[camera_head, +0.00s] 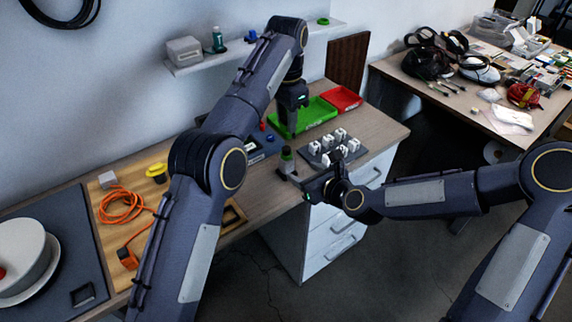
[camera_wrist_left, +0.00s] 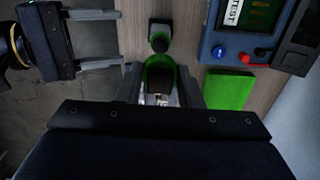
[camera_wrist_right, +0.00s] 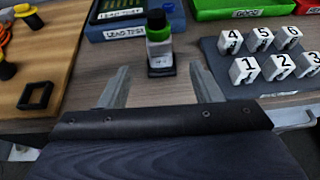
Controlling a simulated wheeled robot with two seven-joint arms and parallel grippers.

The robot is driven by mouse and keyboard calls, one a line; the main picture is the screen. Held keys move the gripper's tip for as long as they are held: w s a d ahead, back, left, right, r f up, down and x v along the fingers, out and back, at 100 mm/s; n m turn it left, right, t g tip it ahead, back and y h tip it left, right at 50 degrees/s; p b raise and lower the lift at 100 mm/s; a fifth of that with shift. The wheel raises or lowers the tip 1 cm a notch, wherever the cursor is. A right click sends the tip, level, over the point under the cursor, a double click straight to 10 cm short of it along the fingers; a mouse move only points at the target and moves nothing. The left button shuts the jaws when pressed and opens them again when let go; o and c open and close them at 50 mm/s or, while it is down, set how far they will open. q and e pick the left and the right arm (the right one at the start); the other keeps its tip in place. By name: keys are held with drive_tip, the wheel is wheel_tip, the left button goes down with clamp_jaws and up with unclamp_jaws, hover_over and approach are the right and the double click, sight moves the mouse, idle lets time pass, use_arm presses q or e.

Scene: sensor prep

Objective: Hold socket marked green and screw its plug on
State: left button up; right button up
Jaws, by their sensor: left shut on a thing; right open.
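A dark socket with a green band (camera_head: 287,160) stands upright on the bench; it also shows in the left wrist view (camera_wrist_left: 158,38) and the right wrist view (camera_wrist_right: 158,40). My left gripper (camera_head: 290,133) points down, above and behind the socket in the head view. It is shut on a dark plug with green on it (camera_wrist_left: 160,74), with a metallic part between the fingers. Plug and socket are apart. My right gripper (camera_wrist_right: 163,88) is open and empty, low over the bench, its fingers pointing towards the socket without touching it.
A dark rack (camera_wrist_right: 290,88) of numbered white blocks stands right of the socket. A blue tester box (camera_wrist_right: 120,27) is behind left. A green tray (camera_head: 316,114) and a red tray (camera_head: 342,97) lie at the back. A wooden board (camera_wrist_right: 45,55) with an orange cable is left.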

drive_tip(key=x, duration=1.1)
drive_tip(key=shift+w+a+f, duration=0.15)
drive_tip(key=shift+w+a, duration=0.05)
drive_tip(key=shift+w, duration=0.05)
drive_tip(key=shift+c, duration=0.2)
clamp_jaws()
use_arm(q)
hover_over(286, 148)
drive_tip(key=shift+f, duration=2.5)
